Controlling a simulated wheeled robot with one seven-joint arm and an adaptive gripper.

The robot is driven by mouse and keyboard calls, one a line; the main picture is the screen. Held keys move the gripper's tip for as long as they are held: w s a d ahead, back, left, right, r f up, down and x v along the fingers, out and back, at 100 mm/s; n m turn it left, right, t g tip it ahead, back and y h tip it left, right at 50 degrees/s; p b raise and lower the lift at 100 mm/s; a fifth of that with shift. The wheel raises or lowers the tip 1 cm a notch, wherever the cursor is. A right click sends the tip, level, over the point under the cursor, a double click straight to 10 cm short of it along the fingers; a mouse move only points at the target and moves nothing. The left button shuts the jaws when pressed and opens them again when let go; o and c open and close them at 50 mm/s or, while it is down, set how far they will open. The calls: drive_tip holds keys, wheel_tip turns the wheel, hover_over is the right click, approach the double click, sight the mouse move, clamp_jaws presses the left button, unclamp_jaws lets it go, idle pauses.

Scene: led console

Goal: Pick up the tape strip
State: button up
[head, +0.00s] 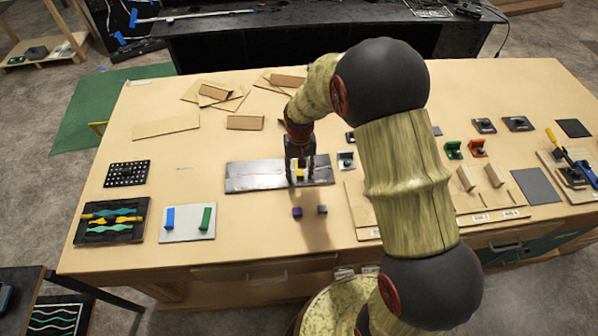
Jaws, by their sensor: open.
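My gripper (300,178) points down over the right part of a dark grey metal plate (250,177) on the wooden table. Its fingers are apart. A small yellow piece (299,171) shows between or just behind the fingers, and I cannot tell whether they touch it. I cannot tell for sure whether this yellow piece is the tape strip. A faint thin mark (184,169) lies on the bare table to the left of the plate, too small to identify.
A purple block (297,212) and a grey block (322,210) sit in front of the plate. A white board (188,235) with blue and green pieces and a black tray (85,238) stand left. Cardboard pieces (166,125) lie behind. My arm hides part of the table's right.

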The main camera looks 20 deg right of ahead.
drive_tip(key=c, duration=0.3)
drive_tip(key=c, duration=0.4)
drive_tip(key=shift+c, duration=0.7)
drive_tip(key=shift+r, duration=0.45)
wheel_tip(320, 180, up, 2)
drive_tip(key=shift+r, duration=0.1)
drive_tip(key=s+r+p, duration=0.4)
drive_tip(key=s+r, duration=1)
